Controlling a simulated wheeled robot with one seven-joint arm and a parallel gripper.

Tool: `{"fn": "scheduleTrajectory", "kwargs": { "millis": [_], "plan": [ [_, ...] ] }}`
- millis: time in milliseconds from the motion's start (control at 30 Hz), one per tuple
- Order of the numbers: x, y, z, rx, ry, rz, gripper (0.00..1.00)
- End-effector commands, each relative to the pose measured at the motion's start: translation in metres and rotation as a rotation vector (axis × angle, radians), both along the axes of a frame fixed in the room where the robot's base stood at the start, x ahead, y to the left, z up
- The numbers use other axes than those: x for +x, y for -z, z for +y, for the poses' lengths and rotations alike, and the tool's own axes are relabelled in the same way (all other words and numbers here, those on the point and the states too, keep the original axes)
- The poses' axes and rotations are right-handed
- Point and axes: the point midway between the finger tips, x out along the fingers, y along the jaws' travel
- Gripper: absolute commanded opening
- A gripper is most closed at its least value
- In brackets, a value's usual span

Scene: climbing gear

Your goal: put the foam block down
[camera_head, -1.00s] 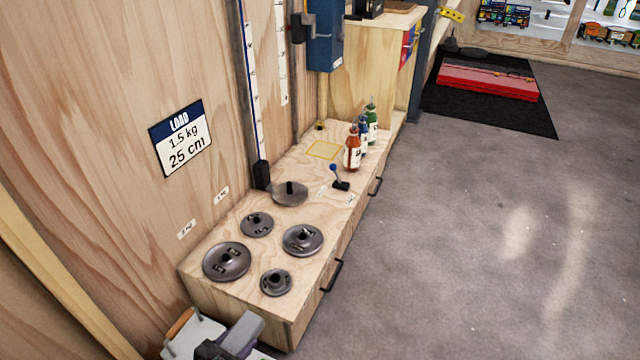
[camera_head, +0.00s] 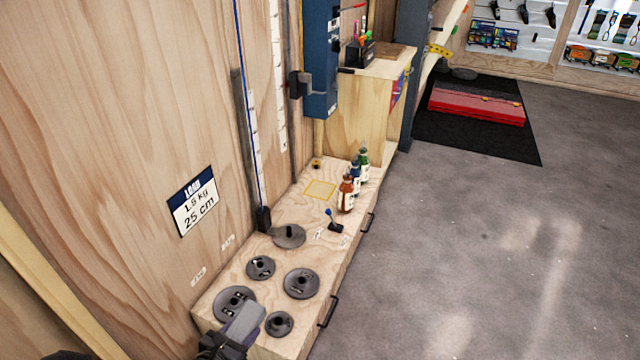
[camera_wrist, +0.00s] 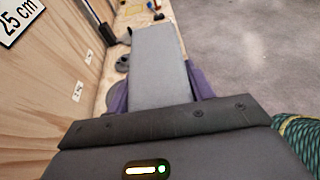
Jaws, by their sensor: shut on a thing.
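My gripper (camera_head: 226,342) is at the bottom of the head view, over the near end of the wooden bench (camera_head: 281,346). It is shut on a grey foam block (camera_head: 245,319). In the wrist view the foam block (camera_wrist: 157,65) sticks out forward between the two purple fingers (camera_wrist: 159,95). The block hides part of the bench and overlaps a weight plate in the head view. A yellow outlined square (camera_head: 320,189) on the far part of the bench top is empty.
Several round weight plates (camera_head: 301,283) lie on the near bench top. A small lever (camera_head: 334,222) and three bottles (camera_head: 346,195) stand farther back. A vertical rail (camera_head: 251,150) runs up the wall. Grey floor (camera_head: 470,240) to the right is clear.

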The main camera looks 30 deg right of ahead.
Motion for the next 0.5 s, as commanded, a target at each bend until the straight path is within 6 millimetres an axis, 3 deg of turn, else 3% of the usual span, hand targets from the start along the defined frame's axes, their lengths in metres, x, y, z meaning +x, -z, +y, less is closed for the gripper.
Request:
{"fn": "scheduleTrajectory", "kwargs": {
  "millis": [33, 500],
  "plan": [
    [0.001, -0.025, -0.002, -0.001, -0.001, -0.001, 0.3],
    [0.009, -0.136, -0.018, -0.001, -0.029, 0.002, 0.3]
  ]
}}
